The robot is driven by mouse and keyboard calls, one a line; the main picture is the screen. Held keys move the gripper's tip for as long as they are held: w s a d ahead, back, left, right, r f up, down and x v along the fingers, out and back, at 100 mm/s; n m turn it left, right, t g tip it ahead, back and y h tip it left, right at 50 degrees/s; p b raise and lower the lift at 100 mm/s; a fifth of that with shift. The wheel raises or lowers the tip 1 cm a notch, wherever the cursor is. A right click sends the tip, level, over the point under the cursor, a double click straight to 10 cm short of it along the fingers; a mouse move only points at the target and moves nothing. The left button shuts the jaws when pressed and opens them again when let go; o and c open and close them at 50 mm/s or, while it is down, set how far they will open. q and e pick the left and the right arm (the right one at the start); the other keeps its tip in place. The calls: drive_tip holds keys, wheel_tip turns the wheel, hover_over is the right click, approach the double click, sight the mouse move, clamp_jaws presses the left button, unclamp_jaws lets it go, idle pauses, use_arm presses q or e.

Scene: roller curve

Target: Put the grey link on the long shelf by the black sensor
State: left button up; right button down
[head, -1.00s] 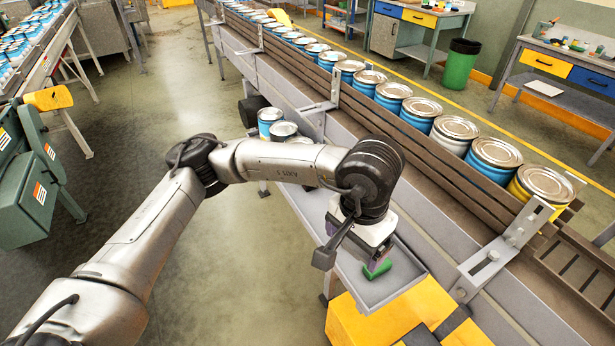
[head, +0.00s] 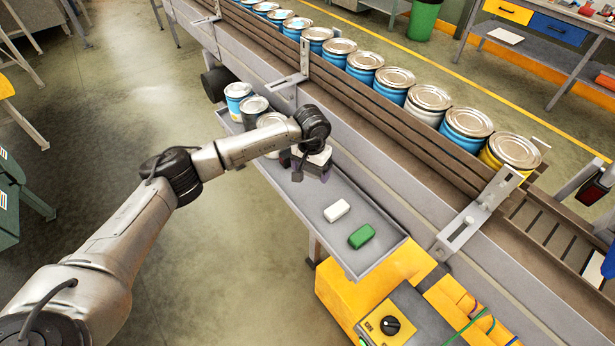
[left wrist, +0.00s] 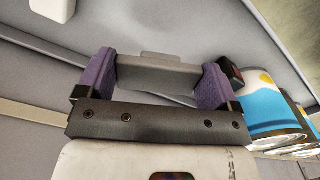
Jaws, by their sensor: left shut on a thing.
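My left gripper (head: 312,172) is over the long grey shelf (head: 370,211), between the cans and a white block. In the left wrist view its purple fingers (left wrist: 156,72) are shut on the grey link (left wrist: 158,78), a grey bar held crosswise between them. In the head view the link is hidden by the gripper and wrist. I cannot tell whether it touches the shelf. A small black thing with a dark red face (left wrist: 231,71) shows beside the right finger, near the cans; it may be the black sensor. My right gripper is not in view.
A white block (head: 337,211) and a green block (head: 362,236) lie on the near part of the shelf. Several cans (head: 239,98) stand at its far end, close to the gripper. The conveyor's side rail (head: 400,135) runs alongside. A yellow housing (head: 345,300) is at the near end.

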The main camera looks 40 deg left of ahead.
sight(311, 187)
use_arm(q)
drive_tip(key=shift+f, duration=2.7)
drive_tip(key=shift+f, duration=0.2)
drive_tip(key=o, duration=0.7)
drive_tip(key=shift+r, duration=0.1)
wheel_tip(311, 187, up, 12)
drive_tip(key=shift+r, duration=0.1)
